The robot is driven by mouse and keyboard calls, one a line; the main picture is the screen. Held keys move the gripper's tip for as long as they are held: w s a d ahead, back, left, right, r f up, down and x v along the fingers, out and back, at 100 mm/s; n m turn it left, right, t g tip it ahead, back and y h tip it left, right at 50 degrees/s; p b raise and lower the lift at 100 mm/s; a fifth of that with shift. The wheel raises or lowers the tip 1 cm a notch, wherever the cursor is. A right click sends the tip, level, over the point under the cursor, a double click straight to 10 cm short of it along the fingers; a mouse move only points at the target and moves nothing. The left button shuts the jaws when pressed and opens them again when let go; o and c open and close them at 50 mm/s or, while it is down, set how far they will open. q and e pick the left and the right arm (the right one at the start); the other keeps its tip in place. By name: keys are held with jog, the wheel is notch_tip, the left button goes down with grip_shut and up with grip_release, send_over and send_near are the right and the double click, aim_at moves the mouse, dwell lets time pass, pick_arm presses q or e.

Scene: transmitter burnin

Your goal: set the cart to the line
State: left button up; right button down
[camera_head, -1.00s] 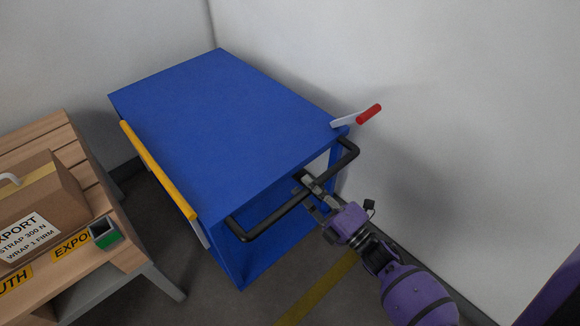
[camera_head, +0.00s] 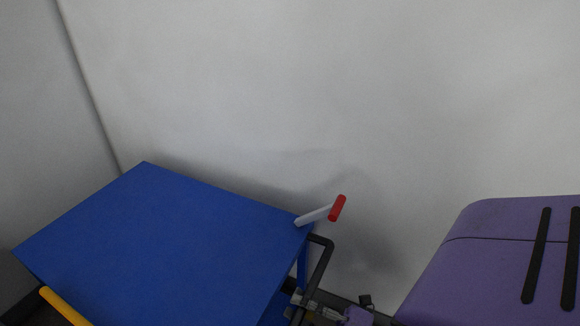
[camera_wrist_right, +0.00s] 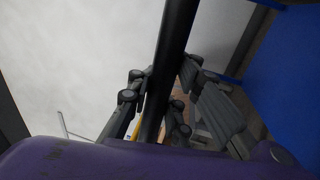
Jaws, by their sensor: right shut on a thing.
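The blue cart (camera_head: 165,245) stands in the lower left of the head view, near the pale wall. Its black push handle (camera_head: 322,265) sticks out at its right end. A lever with a red grip (camera_head: 337,208) sits at the top corner by the handle. My right gripper (camera_head: 300,303) is shut on the handle at the bottom edge of the head view. In the right wrist view, the dark handle bar (camera_wrist_right: 175,50) runs between the gripper's fingers (camera_wrist_right: 158,98). No floor line is clearly in view now. My left gripper is not in view.
The pale wall (camera_head: 330,100) rises close behind the cart, with a corner at the left. A yellow bar (camera_head: 64,306) runs along the cart's near edge. Most of the floor is out of view.

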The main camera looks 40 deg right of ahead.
jog(key=shift+f, duration=0.1)
jog(key=c, duration=1.6)
grip_release()
jog(key=shift+s+d, duration=0.1)
jog(key=shift+s, duration=0.15)
jog(key=v, duration=1.1)
jog(key=shift+s+f, duration=0.1)
jog(key=shift+s, duration=0.2)
